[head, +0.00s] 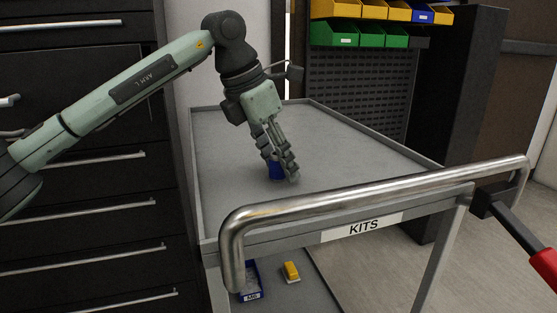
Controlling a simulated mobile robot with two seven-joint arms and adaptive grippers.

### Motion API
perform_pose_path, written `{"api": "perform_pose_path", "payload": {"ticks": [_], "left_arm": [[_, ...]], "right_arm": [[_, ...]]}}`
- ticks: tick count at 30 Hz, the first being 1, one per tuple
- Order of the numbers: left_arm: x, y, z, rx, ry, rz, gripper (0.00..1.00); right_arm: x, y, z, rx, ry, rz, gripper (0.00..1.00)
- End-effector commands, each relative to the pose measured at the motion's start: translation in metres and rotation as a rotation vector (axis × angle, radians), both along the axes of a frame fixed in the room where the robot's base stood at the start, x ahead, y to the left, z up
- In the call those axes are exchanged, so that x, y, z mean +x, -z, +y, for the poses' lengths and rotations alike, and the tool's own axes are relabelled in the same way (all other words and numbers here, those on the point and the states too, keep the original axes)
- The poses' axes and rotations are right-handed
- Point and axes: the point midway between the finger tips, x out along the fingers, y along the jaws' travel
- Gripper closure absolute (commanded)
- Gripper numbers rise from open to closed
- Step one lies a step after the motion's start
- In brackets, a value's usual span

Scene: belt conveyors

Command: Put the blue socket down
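The blue socket (275,171) is at the fingertips of my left gripper (284,172), low over the grey top of the cart (345,150). The gripper points down, and its fingers partly hide the socket. The fingers appear closed around it. The socket's lower end is at or just above the cart top; I cannot tell if it touches.
The cart has a raised rim and a metal push handle (380,195) in front. Its top is otherwise clear. A blue bin (250,282) and a yellow item (291,271) are on the lower shelf. Dark drawers (90,185) stand left.

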Motion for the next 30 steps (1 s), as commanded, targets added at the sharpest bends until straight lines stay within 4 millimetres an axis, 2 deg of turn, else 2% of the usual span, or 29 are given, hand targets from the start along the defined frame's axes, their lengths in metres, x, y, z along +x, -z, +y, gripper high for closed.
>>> {"api": "perform_pose_path", "payload": {"ticks": [11, 24, 30], "left_arm": [[0.0, -0.004, 0.0, 0.0, 0.0, 0.0, 0.52], [-0.018, -0.087, 0.029, -0.001, -0.002, -0.002, 0.52], [-0.023, -0.109, 0.037, 0.0, -0.001, 0.0, 0.52]], "right_arm": [[-0.006, -0.001, -0.002, -0.004, 0.011, 0.028, 0.6], [-0.019, 0.002, -0.011, -0.02, 0.033, 0.084, 0.6], [-0.021, 0.003, -0.015, -0.027, 0.04, 0.095, 0.6]]}}
